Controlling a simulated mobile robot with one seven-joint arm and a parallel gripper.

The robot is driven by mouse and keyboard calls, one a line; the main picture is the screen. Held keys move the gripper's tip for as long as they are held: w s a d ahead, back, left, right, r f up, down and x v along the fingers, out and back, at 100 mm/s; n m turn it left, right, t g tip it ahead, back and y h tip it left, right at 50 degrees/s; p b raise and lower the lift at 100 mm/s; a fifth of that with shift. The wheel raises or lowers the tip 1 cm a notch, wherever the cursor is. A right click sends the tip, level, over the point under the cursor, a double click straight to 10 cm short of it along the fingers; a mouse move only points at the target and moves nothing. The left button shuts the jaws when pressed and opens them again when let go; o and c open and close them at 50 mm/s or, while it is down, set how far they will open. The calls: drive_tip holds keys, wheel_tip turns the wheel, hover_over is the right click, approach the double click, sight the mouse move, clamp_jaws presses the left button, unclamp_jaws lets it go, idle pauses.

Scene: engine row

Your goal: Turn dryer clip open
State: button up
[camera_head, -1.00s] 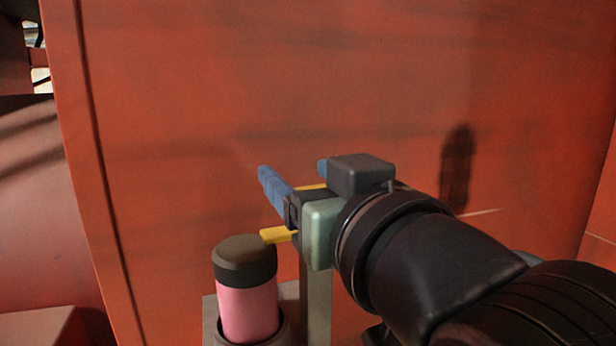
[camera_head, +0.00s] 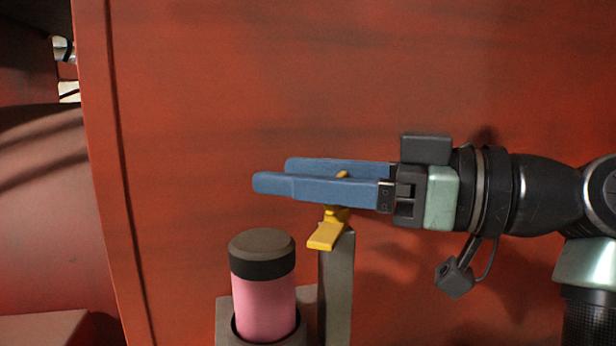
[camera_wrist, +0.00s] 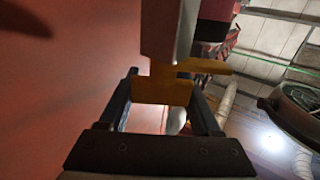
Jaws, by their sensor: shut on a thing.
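The yellow dryer clip (camera_head: 327,234) sits on top of a grey upright post (camera_head: 336,285). One flat tab sticks out low toward the front left, and a small upper part shows between my fingers. My gripper (camera_head: 274,174), with two long blue fingers, lies level across the clip from the right, its tips reaching past it to the left. It is shut on the clip. In the wrist view the clip (camera_wrist: 163,88) sits between the two dark fingers, with the tab pointing right. The near finger hides part of the clip in the head view.
A pink bottle with a dark cap (camera_head: 263,285) stands in a grey holder just left of the post, below my fingertips. A large red panel (camera_head: 220,80) fills the background close behind. The space left of my fingertips is clear.

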drive_tip(key=shift+s+n+g+p, duration=0.1)
drive_tip(key=shift+s+n+g, duration=0.2)
drive_tip(key=shift+n+g, duration=1.2)
drive_tip(key=shift+s+n+g+p, duration=0.1)
drive_tip(key=shift+s+n+g, duration=0.2)
drive_tip(key=shift+n+g, duration=1.2)
drive_tip(key=shift+s+n+g+p, duration=0.1)
drive_tip(key=shift+s+n+g, duration=0.3)
drive_tip(key=shift+g, duration=2)
drive_tip(key=o, duration=1.4)
